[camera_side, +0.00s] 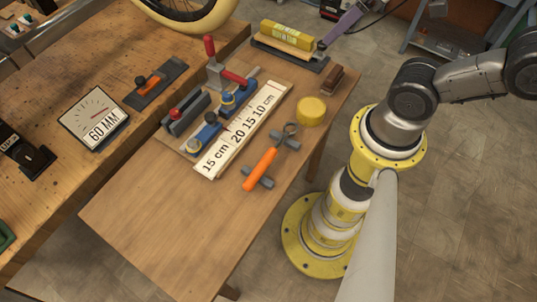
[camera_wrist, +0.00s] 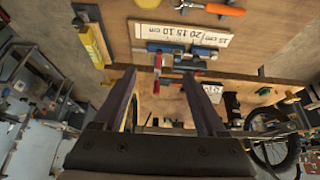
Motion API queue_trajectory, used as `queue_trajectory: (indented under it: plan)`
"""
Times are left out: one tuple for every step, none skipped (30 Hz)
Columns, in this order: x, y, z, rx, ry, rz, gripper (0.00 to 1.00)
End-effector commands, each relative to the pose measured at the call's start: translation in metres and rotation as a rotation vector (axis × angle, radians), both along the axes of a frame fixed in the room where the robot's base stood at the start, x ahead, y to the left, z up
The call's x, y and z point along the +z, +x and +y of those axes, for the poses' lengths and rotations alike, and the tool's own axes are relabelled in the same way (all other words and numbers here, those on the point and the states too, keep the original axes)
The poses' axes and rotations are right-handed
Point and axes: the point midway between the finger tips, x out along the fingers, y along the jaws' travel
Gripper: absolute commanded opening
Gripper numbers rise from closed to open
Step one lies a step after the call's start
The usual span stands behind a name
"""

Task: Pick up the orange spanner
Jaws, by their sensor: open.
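The orange spanner (camera_side: 262,165) lies across two small grey rests on the wooden table, right of the ruler board in the side view. Its orange handle points toward the front and its grey ring end is at the back. In the wrist view the spanner (camera_wrist: 222,8) shows only at the top edge, partly cut off. My gripper (camera_wrist: 160,73) is open and empty, with its two dark fingers spread and away from the spanner.
A ruler board (camera_side: 240,130) with blue clamps and a red-handled clamp lies left of the spanner. A yellow level (camera_side: 288,36) lies at the back. The table's front part (camera_side: 170,225) is clear.

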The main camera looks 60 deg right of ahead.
Motion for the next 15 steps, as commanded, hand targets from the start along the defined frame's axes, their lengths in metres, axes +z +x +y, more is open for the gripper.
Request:
queue_trajectory:
  plan:
    - [0.0,0.0,0.0,0.0,0.0,0.0,0.74]
    - [0.0,0.0,0.0,0.0,0.0,0.0,0.74]
    - [0.0,0.0,0.0,0.0,0.0,0.0,0.68]
    - [0.0,0.0,0.0,0.0,0.0,0.0,0.66]
    - [0.0,0.0,0.0,0.0,0.0,0.0,0.66]
    - [0.0,0.0,0.0,0.0,0.0,0.0,0.66]
    - [0.0,0.0,0.0,0.0,0.0,0.0,0.66]
    - [0.0,0.0,0.0,0.0,0.0,0.0,0.66]
    - [0.0,0.0,0.0,0.0,0.0,0.0,0.66]
    - [0.0,0.0,0.0,0.0,0.0,0.0,0.66]
    - [0.0,0.0,0.0,0.003,-0.001,0.0,0.66]
    - [0.0001,0.0,0.0,0.011,-0.006,-0.001,0.66]
    - [0.0003,0.0003,0.0,0.022,-0.012,-0.002,0.66]
    - [0.0005,0.0007,0.0,0.037,-0.02,-0.004,0.66]
    - [0.0015,0.002,0.0,0.065,-0.035,-0.011,0.66]
